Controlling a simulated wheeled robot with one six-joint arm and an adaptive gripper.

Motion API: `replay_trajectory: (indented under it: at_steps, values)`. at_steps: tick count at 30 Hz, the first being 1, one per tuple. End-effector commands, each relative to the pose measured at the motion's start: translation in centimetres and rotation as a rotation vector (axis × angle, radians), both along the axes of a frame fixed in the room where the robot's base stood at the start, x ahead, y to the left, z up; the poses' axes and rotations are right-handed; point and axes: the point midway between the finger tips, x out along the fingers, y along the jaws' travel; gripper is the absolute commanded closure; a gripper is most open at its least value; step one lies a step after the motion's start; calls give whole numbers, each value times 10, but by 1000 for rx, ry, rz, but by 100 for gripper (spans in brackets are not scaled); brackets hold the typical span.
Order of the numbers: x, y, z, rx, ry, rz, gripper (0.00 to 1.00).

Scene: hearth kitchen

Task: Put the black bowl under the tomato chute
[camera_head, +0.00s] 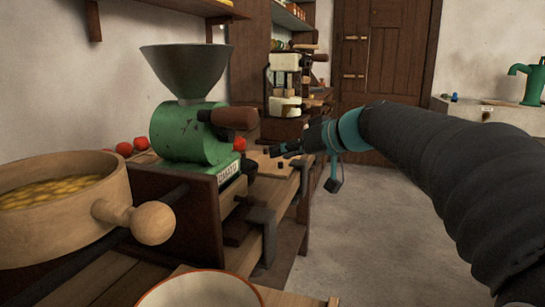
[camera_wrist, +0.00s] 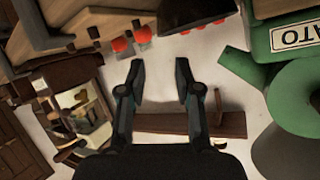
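The tomato machine (camera_head: 188,135) is green with a grey funnel and stands on a wooden box; its label (camera_head: 228,172) faces right. It also shows upside down in the wrist view (camera_wrist: 295,95). A dark rounded thing (camera_wrist: 197,14) at the top edge of the wrist view may be the black bowl, cut off by the frame. My gripper (camera_head: 278,150) is right of the machine, above the bench. In the wrist view its fingers (camera_wrist: 160,64) are apart with nothing between them.
A wooden tub (camera_head: 60,228) with yellow contents stands at the left. A pale bowl with a red rim (camera_head: 200,290) is at the bottom edge. Red tomatoes (camera_head: 141,143) lie behind the machine. Floor (camera_head: 370,230) right of the bench is clear.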

Motion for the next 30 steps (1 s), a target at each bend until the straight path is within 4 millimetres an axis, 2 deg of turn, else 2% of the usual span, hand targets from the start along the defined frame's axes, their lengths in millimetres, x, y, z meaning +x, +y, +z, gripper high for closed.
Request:
replay_trajectory:
  at_steps: [11,14,17,23,30]
  values:
    - [-7,-6,3,-2,3,-1,67]
    - [-19,-6,-4,-17,34,-11,67]
    - [-49,-7,-24,-59,110,-46,67]
    - [-131,-22,-88,-185,305,-183,67]
    - [-232,-62,-171,-349,464,-407,67]
